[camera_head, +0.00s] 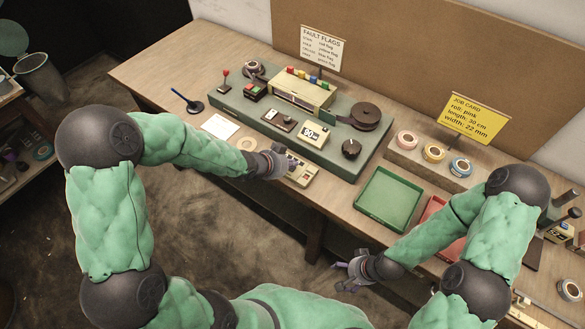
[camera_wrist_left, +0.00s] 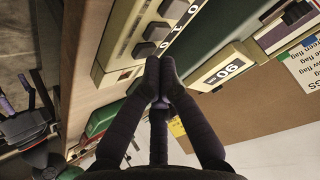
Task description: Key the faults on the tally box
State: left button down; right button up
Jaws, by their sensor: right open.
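The tally box (camera_head: 303,174) is a small cream box with keys at the front edge of the workbench, partly hidden behind my left gripper (camera_head: 277,163). In the left wrist view the tally box (camera_wrist_left: 113,50) shows a row of dark square keys. There my left gripper (camera_wrist_left: 160,72) has its fingertips together with nothing between them, over or at the keys near the box's end. I cannot tell whether the tips touch a key. My right gripper (camera_head: 352,272) is open and empty, low in front of the bench. The fault flags sign (camera_head: 321,47) stands at the back.
A green winding machine (camera_head: 225,99) with coloured flags (camera_head: 308,78), a counter (camera_head: 314,134) and a dark reel (camera_head: 366,115) lies behind the box. A green tray (camera_head: 388,198), tape rolls (camera_head: 433,153) and a yellow job card (camera_head: 472,118) are to the right. A white paper (camera_head: 220,127) lies left.

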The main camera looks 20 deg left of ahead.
pick_arm(q)
jog(key=shift+f+b, duration=0.35)
dwell(0.7)
dwell(0.4)
jog(key=shift+r+p, duration=0.85)
notch_tip(320, 180, up, 5)
jog(key=p, duration=0.4)
jog(key=shift+p, duration=0.4)
dwell(0.4)
